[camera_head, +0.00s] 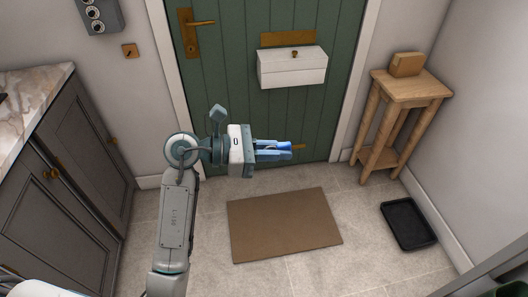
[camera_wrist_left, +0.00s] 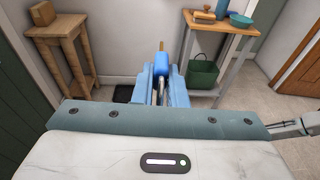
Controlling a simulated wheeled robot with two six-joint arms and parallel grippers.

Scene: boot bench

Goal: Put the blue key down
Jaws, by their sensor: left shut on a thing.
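My left gripper (camera_head: 286,151) reaches in from the left in the head view, in mid-air in front of the green door, its fingers pointing right. It is shut on the blue key (camera_wrist_left: 161,63), whose blue part sits between the light-blue fingers in the left wrist view. A brass-coloured part of the key stands out past the fingertips. Much of the key is hidden by the fingers. My right gripper is not in view.
A wooden stool (camera_head: 412,85) with a small box (camera_head: 407,64) stands right of the door. A brown mat (camera_head: 284,222) and a black tray (camera_head: 408,223) lie on the floor. A white letter box (camera_head: 292,67) is on the door. A grey cabinet (camera_head: 75,170) stands left.

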